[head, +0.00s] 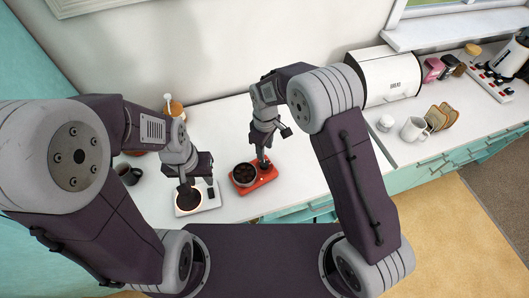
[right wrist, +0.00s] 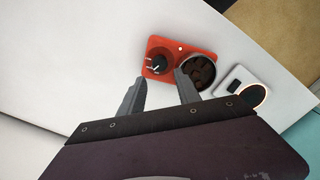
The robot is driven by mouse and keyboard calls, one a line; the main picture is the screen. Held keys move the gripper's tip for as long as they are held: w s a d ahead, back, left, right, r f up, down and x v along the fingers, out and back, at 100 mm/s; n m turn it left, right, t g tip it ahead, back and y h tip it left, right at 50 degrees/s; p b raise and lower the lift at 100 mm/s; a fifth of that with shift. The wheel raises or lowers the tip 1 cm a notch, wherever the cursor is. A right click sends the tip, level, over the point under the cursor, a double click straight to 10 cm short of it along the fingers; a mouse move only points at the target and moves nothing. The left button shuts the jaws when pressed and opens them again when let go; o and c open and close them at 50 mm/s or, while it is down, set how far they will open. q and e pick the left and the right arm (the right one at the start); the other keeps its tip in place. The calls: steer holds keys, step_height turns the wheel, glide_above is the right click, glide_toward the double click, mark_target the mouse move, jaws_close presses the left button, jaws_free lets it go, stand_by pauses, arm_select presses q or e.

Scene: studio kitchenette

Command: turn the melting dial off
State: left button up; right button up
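The red melting unit (head: 264,183) stands on the white counter, with a round pot of dark chocolate pieces (head: 244,174) set in it. In the right wrist view, its black dial (right wrist: 157,64) with a pale pointer mark sits on the red base (right wrist: 183,47) beside the pot (right wrist: 199,73). My right gripper (right wrist: 160,76) is open, its fingertips apart on either side of the dial's near side; contact cannot be told. In the head view my right gripper (head: 264,163) hides the dial. My left gripper (head: 186,183) is over a white device (head: 209,196); its fingers are unclear.
The white device has a round dark top and also shows in the right wrist view (right wrist: 232,77). A dark mug (head: 128,174) and a bottle (head: 174,107) stand at left. A bread box (head: 385,76), white mug (head: 414,129) and toast slices (head: 441,117) are at right.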

mark_target(265, 163)
steer(key=shift+o, duration=1.4)
steer(key=shift+m, duration=0.3)
steer(key=m+b, duration=0.1)
steer(key=m, duration=0.4)
steer(key=m+b, duration=0.2)
steer(key=m, duration=0.4)
steer(key=m+b, duration=0.2)
steer(key=m, duration=0.4)
steer(key=shift+d+f, duration=0.1)
steer(key=shift+f, duration=0.2)
steer(key=shift+r+b, duration=0.1)
steer(key=shift+b, duration=0.2)
step_height(265, 163, down, 9)
steer(key=p, duration=0.2)
steer(key=shift+w+r+p, duration=0.1)
steer(key=shift+p, duration=0.2)
jaws_close()
